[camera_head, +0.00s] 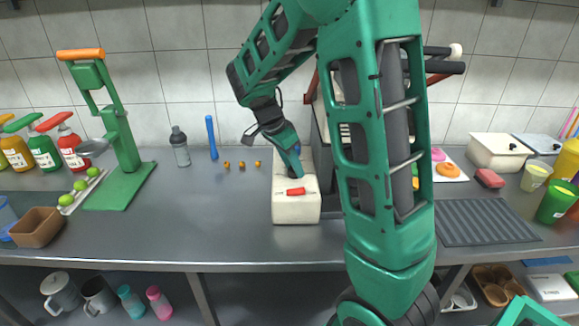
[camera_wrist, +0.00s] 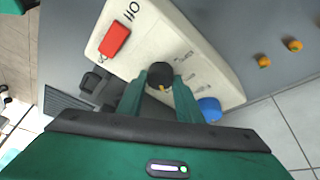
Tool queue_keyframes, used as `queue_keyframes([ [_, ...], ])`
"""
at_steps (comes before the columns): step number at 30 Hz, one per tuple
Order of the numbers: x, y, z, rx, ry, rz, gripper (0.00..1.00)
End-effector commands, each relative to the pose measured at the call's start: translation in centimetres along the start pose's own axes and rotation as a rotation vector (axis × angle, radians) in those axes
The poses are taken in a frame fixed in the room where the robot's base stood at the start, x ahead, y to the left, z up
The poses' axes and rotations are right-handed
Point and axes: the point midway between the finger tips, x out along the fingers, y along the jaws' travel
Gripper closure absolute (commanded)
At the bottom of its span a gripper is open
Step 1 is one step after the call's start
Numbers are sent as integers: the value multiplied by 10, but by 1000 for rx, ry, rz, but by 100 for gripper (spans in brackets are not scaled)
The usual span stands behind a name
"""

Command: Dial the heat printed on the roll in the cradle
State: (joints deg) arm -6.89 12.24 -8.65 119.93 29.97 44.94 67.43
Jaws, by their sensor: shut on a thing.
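A cream machine (camera_head: 297,208) stands on the counter near the middle. A red switch (camera_head: 296,191) is on its sloped front; it also shows in the wrist view (camera_wrist: 115,39), beside dark printed marks. In the wrist view a round black knob (camera_wrist: 161,72) with a small orange-yellow mark is on the machine's cream face. My gripper (camera_wrist: 160,90) is shut on this knob, one finger on each side. In the head view my gripper (camera_head: 293,168) reaches down onto the machine. Small labels by the knob are too blurred to read. I cannot make out a roll in a cradle or its print; my arm hides much behind.
A green press (camera_head: 118,150) stands at the left with a tray of limes and sauce bottles. A dark ribbed mat (camera_head: 485,215) is at right.

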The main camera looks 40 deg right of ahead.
Motion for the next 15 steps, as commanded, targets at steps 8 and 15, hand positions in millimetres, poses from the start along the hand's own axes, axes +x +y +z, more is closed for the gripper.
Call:
queue_keyframes([
  [8,-3,-4,1,-5,-1,-12,49],
  [15,-9,-3,1,-4,-1,-10,49],
])
